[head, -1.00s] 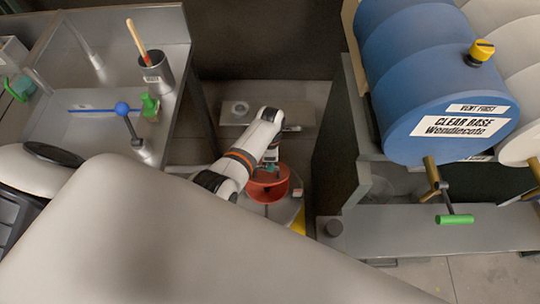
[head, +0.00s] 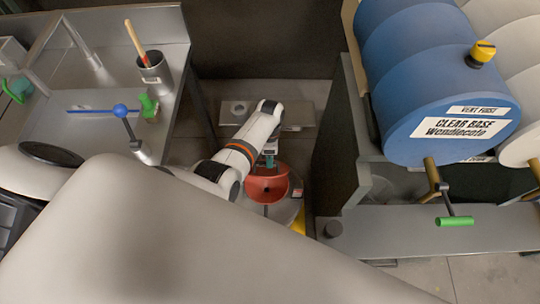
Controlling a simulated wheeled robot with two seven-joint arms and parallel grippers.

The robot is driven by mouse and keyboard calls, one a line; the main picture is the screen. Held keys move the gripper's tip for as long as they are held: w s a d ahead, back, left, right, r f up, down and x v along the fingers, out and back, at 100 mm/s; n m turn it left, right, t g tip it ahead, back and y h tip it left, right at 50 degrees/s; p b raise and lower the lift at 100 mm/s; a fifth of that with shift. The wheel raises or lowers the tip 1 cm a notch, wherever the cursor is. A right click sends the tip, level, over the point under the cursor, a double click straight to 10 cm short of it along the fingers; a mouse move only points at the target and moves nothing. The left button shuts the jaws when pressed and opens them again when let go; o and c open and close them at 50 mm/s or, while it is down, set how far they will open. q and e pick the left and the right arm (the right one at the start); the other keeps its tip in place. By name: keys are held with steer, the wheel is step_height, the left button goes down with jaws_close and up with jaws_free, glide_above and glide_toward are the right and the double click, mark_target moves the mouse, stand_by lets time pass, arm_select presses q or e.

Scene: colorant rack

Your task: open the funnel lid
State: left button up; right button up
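A red funnel (head: 267,183) sits low in the gap between the left bench and the right cabinet, over a grey round base. It looks like an open bowl with a small dark spot inside. I cannot make out a separate lid. My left arm reaches down to it, and my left gripper (head: 270,160) is at the funnel's far rim, with a teal part at its tip. The fingers are too small to tell whether they are open, shut or touching the rim. My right gripper is not in view.
A blue drum (head: 430,85) lies on the right cabinet, with a green-handled tap (head: 455,221) below. The left bench (head: 85,100) holds a grey cup (head: 156,72) with a wooden stick. A grey plate (head: 290,114) lies behind the funnel.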

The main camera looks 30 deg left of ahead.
arm_select(q)
steer(key=shift+d+r, duration=0.1)
steer(key=shift+r, duration=0.6)
steer(key=p+v, duration=0.1)
steer(key=v, duration=0.9)
steer(key=shift+w+a+r, duration=0.15)
steer(key=shift+a+r, duration=0.05)
steer(key=shift+r, duration=0.15)
